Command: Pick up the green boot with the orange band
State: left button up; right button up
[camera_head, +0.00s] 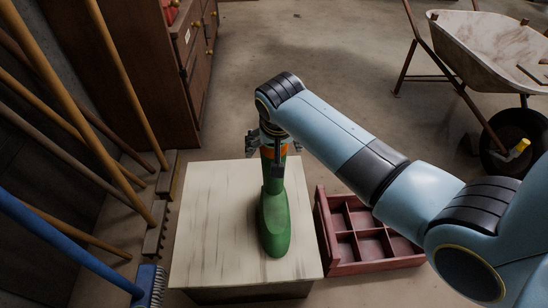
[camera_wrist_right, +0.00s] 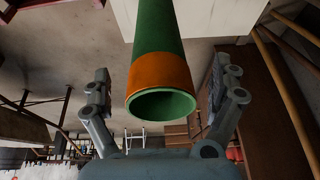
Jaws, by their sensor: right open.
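The green boot (camera_head: 275,217) stands upright on a pale wooden box top (camera_head: 215,225) in the head view. Its orange band (camera_head: 268,152) is near the top of the shaft, partly hidden by my right gripper. In the right wrist view the boot's shaft (camera_wrist_right: 158,25) comes down from the top with the orange band (camera_wrist_right: 159,75) near its open rim. My right gripper (camera_wrist_right: 160,95) is open, with one finger on each side of the banded shaft and visible gaps to both. It also shows at the boot's top in the head view (camera_head: 273,141). My left gripper is not in view.
A red divided crate (camera_head: 326,235) sits on the floor right of the box. Long-handled tools and a blue broom (camera_head: 147,285) lean at the left. A wooden cabinet (camera_head: 150,75) stands behind. A wheelbarrow (camera_head: 485,50) is at the upper right. The floor behind the box is clear.

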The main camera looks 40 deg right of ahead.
jog(key=shift+x, duration=1.1)
jog(key=c, duration=1.7)
jog(key=shift+r, duration=0.15)
jog(key=shift+c, duration=0.3)
jog(key=shift+a, duration=0.1)
